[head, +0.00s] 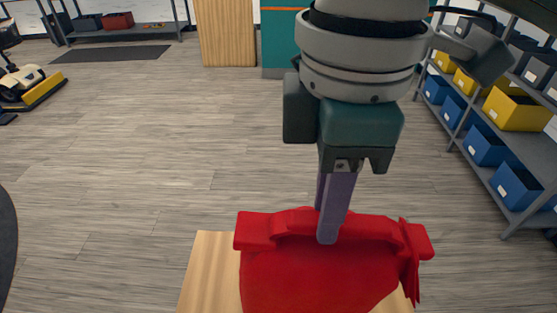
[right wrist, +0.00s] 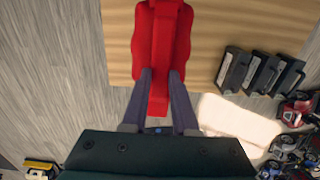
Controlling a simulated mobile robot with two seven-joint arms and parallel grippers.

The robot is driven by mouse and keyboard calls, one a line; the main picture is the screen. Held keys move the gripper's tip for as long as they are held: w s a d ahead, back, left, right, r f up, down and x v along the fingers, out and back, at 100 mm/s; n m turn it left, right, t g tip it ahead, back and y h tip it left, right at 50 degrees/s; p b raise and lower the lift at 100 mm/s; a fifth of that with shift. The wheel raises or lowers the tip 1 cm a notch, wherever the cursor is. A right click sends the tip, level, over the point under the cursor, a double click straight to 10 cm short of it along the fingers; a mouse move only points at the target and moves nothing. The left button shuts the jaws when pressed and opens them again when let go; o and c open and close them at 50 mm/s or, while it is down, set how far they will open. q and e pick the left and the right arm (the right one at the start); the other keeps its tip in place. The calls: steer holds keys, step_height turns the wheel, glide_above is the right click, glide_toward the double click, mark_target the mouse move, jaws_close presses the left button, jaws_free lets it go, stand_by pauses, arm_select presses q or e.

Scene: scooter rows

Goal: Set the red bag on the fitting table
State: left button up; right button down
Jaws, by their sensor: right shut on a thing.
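The red bag (head: 320,275) is at the bottom of the head view, with its top strap between the fingers of my right gripper (head: 330,238). In the right wrist view the bag (right wrist: 162,30) shows between the two fingers (right wrist: 161,78), which are shut on it. A light wooden table top (head: 203,262) lies under the bag, and it also shows in the right wrist view (right wrist: 215,30). I cannot tell whether the bag touches the wood or hangs above it. The bag's lower part is cut off in the head view. My left gripper is not in view.
Several black cases (right wrist: 233,70) lie at the table's edge in the right wrist view. Grey shelves (head: 470,150) with blue and yellow bins stand at the right. A scooter (head: 25,85) stands at the far left. The floor between is clear.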

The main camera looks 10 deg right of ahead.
step_height(320, 180, down, 11)
steer(key=shift+r+b, duration=0.1)
steer(key=shift+b, duration=0.4)
steer(key=c, duration=0.7)
jaws_free()
